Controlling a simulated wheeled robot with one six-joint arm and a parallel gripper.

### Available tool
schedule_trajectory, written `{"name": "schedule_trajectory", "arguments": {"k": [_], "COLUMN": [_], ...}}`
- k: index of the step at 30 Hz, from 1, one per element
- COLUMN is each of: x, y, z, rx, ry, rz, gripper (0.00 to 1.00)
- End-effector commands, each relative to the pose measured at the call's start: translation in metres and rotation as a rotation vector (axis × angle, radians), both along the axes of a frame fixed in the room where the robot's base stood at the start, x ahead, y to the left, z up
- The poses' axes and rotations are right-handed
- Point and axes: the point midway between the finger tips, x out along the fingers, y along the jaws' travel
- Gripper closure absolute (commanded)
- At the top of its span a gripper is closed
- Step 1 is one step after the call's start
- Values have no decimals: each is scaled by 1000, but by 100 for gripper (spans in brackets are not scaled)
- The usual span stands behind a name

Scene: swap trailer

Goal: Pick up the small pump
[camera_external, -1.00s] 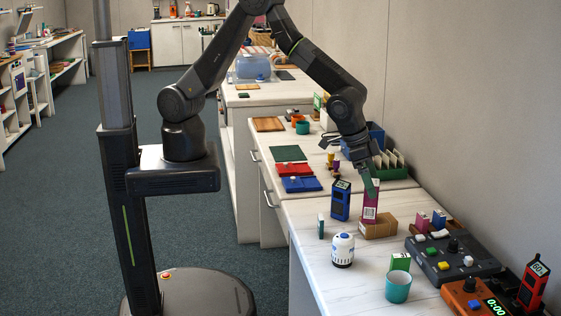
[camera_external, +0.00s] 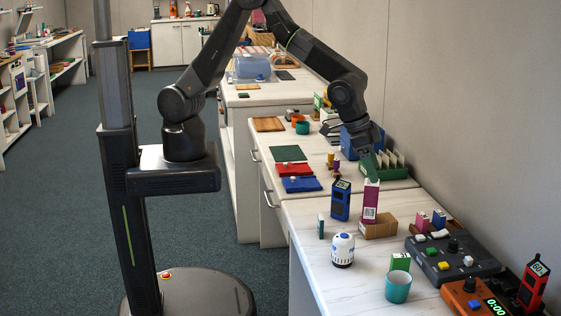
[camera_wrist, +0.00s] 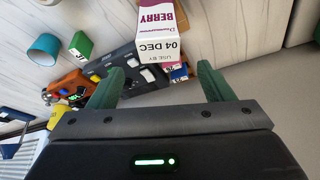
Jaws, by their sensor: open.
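No object is labelled a pump, and I cannot tell for sure which one it is. A small white rounded canister (camera_external: 342,250) with blue marks and a dark base stands upright on the near counter. A blue handheld device (camera_external: 340,201) with a small screen stands behind it. My gripper (camera_external: 371,170) is open, with green fingers, above and behind a purple and white carton (camera_external: 370,202). In the wrist view the carton (camera_wrist: 162,38), marked BERRY, shows beyond and between the spread fingertips (camera_wrist: 160,74). Nothing is seen held.
The carton stands at a brown holder (camera_external: 379,228). A teal cup (camera_external: 398,287), a green box (camera_external: 400,262), a dark control box (camera_external: 452,261) and an orange timer box (camera_external: 470,299) stand nearer. A green rack (camera_external: 385,169) is close behind my gripper. The wall bounds the right.

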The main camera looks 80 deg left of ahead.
Motion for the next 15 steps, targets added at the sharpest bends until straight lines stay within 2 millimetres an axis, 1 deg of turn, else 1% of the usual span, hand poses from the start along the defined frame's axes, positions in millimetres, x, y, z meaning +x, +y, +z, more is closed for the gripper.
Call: {"name": "schedule_trajectory", "arguments": {"k": [1, 2, 3, 5, 6, 8, 9, 12, 14, 15], "x": [1, -13, -27, -47, -61, -80, -92, -120, -134, -140], "y": [-1, -11, -21, -35, -44, -55, -62, -75, -81, -83], "z": [24, 9, 5, 5, 5, 6, 6, 7, 8, 5], "rx": [-7, -3, -1, 1, 0, 0, 0, -1, -2, 0], "ry": [-8, -1, -1, 2, 1, 0, 1, 0, -2, 2], "rz": [0, -42, -92, -165, -212, -281, -324, -420, -469, -487], "gripper": [26, 26, 26, 26, 26, 26, 26, 26, 26, 26]}}
